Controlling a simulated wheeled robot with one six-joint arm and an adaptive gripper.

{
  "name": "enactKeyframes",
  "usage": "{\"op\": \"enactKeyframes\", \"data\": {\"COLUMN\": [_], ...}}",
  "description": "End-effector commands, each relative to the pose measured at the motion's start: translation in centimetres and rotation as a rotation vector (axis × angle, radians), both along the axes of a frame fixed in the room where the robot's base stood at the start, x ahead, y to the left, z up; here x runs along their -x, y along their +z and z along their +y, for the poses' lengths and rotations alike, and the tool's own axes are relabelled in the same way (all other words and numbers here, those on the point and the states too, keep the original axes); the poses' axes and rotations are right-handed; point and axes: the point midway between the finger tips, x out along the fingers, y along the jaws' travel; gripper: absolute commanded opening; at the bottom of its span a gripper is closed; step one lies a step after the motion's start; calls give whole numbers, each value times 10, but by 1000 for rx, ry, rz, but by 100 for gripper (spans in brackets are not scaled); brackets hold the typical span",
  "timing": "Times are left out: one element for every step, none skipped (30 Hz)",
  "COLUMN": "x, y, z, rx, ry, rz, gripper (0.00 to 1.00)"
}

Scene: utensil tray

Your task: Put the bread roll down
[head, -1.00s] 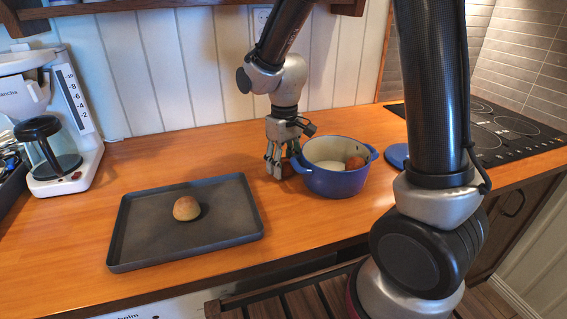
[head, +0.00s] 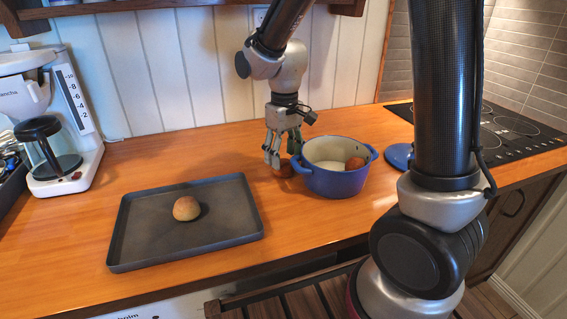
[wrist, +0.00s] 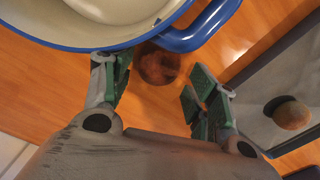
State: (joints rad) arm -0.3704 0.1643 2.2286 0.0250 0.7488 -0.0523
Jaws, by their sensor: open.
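A tan bread roll (head: 186,208) rests on the dark baking tray (head: 136,240), and it also shows in the wrist view (wrist: 289,114). A darker reddish-brown round item (head: 285,170) sits on the wooden counter just left of the blue pot (head: 337,184); I cannot tell whether it is a roll too. My gripper (head: 274,160) is open just above and beside this item. In the wrist view the item (wrist: 158,66) lies beyond and between the spread fingers (wrist: 158,92), apart from them, close under the pot's handle.
The pot holds another brown round item (head: 355,163) and something pale. A coffee maker (head: 75,165) stands at the left. A blue lid (head: 398,156) lies right of the pot, by the black cooktop (head: 500,130). Counter between tray and wall is clear.

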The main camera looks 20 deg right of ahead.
Motion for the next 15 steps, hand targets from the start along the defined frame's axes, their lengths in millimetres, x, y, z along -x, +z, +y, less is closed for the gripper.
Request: {"op": "enactKeyframes", "data": {"x": [-1, -1, -2, -1, -1, -1, -1, -1, -1, -1, -1, -1, -1, -1, -1], "y": [13, 20, 29, 36, 43, 51, 57, 62, 69, 73, 77, 81, 83, 85, 87], "z": [0, 0, 0, 0, 0, 0, -1, -1, -1, -1, -1, -1, -1, -1, -1], "rx": [-2, -3, -3, -2, -2, -2, -2, -2, -2, -1, -1, -1, -1, 0, 0], "ry": [0, 0, 0, 0, 0, 0, 0, 0, 0, 0, 0, 0, 0, 0, 0], "rz": [-6, -6, -6, -6, -6, -6, -5, -5, -4, -3, -2, -3, -2, -1, -1], "gripper": [58, 58, 58, 58, 58, 58, 58, 58, 58, 58, 58, 58, 58, 58, 58]}}
